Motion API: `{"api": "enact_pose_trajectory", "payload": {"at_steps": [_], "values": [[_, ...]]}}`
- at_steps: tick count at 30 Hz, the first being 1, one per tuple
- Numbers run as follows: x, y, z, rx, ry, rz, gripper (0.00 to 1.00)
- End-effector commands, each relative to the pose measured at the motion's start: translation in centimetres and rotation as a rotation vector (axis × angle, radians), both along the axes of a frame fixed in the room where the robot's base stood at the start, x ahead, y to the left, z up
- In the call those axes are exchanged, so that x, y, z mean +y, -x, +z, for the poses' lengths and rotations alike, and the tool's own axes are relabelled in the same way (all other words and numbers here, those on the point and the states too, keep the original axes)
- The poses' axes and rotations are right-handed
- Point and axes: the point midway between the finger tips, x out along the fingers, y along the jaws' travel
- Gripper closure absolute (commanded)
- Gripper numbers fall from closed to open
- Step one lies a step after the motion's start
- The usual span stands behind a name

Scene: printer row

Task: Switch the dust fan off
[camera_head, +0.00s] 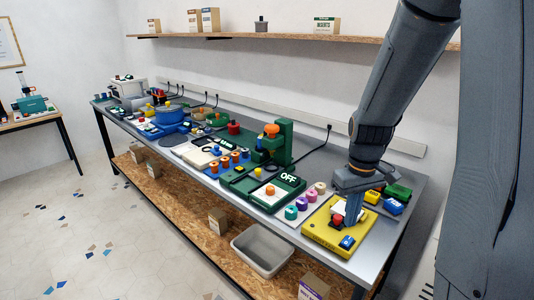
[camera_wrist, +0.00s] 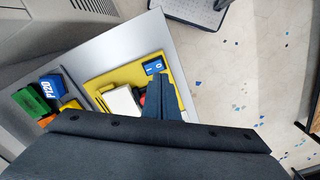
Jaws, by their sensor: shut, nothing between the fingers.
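A yellow base (camera_head: 322,238) lies at the near right end of the bench. It bears a blue rocker switch (camera_head: 347,242) at its front corner and a red part (camera_head: 337,219). No label readable here names it the dust fan. My gripper (camera_head: 352,222) points down over the yellow base, shut and empty, beside the red part and behind the blue switch. In the wrist view the yellow base (camera_wrist: 100,85) also carries a white block (camera_wrist: 122,102), and the blue switch (camera_wrist: 154,66) shows white marks just beyond my fingers. My fingers partly hide the red part. I cannot tell whether they touch anything.
Blue, yellow and green blocks (camera_head: 394,207) lie right of my gripper. A grey bin (camera_head: 262,252) sits on the lower shelf.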

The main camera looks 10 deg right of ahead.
Motion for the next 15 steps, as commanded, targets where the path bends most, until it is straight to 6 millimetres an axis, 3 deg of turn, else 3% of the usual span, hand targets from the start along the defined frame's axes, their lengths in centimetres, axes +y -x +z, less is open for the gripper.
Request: {"api": "enact_pose_trajectory", "payload": {"at_steps": [4,9,15], "values": [[4.2,1.6,0.1,-0.034,0.005,-0.025,1.00],[9.7,4.9,0.0,-0.088,0.001,-0.085,1.00],[12.4,7.3,-0.3,-0.121,-0.011,-0.130,1.00]]}}
